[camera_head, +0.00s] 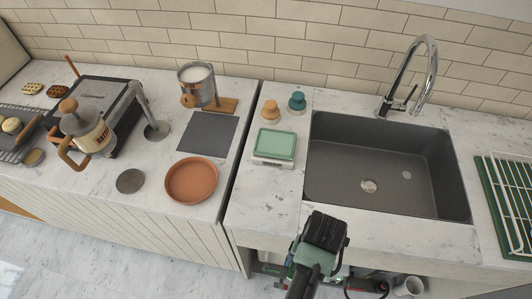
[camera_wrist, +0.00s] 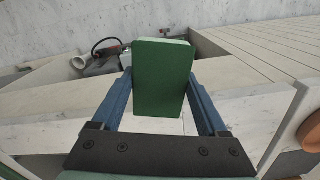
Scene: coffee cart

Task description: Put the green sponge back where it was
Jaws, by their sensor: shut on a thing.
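The green sponge (camera_wrist: 163,78) is a dark green block in the wrist view. It sits upright between the two blue fingers of my gripper (camera_wrist: 160,95), which is shut on it. In the head view my gripper (camera_head: 322,232) is at the front edge of the counter, just below the sink (camera_head: 385,160). I cannot make out the sponge for certain in the head view; my gripper and arm cover that spot.
A scale with a pale green top (camera_head: 274,143) stands left of the sink, with two knobbed tampers (camera_head: 270,110) behind. A drying rack (camera_head: 505,195) is at right. A terracotta plate (camera_head: 191,180) lies on the left counter.

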